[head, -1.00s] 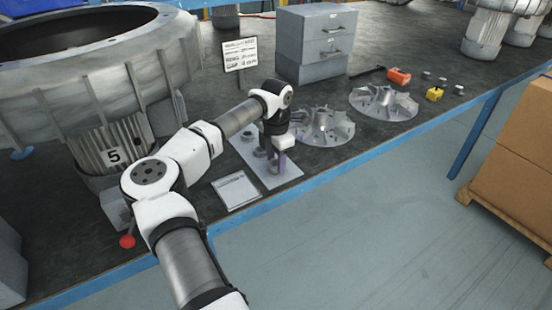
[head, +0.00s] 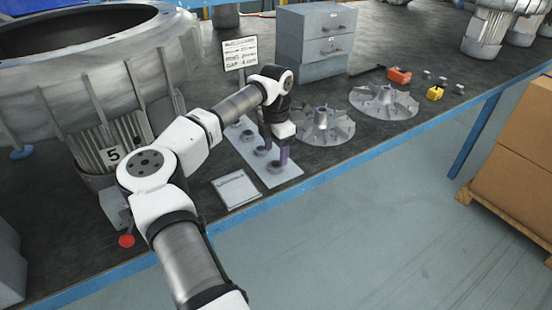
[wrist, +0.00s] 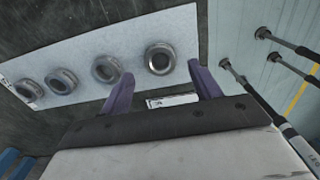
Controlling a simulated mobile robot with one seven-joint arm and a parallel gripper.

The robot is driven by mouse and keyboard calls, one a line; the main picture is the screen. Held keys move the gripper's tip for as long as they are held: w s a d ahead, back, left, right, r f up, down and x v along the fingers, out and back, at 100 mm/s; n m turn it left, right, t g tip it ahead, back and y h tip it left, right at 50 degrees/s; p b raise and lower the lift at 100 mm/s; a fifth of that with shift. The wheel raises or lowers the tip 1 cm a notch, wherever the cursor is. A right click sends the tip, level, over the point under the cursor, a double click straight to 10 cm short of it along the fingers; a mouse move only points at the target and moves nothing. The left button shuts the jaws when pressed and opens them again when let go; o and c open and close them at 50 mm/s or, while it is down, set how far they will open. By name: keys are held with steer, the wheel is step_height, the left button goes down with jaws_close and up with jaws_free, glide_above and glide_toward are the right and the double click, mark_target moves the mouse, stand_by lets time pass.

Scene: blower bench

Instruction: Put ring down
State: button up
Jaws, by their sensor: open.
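Several grey metal rings stand in a row on a pale plate (head: 288,178) on the bench. The ring nearest the front edge (head: 274,167) lies just below my gripper (head: 275,155). In the wrist view that end ring (wrist: 160,58) rests on the plate (wrist: 130,52), just beyond my purple fingertips (wrist: 158,78). My gripper is open, its fingers spread apart, with nothing held between them. The other rings, such as the neighbouring ring (wrist: 107,69), are to the left in the wrist view.
A white sheet or panel (head: 238,189) lies left of the plate. Finned impellers (head: 322,125) sit to its right. A sign (head: 240,55) and grey drawers (head: 316,40) stand behind. The blue bench edge (head: 325,165) is close in front.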

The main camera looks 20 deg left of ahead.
step_height(320, 180, up, 9)
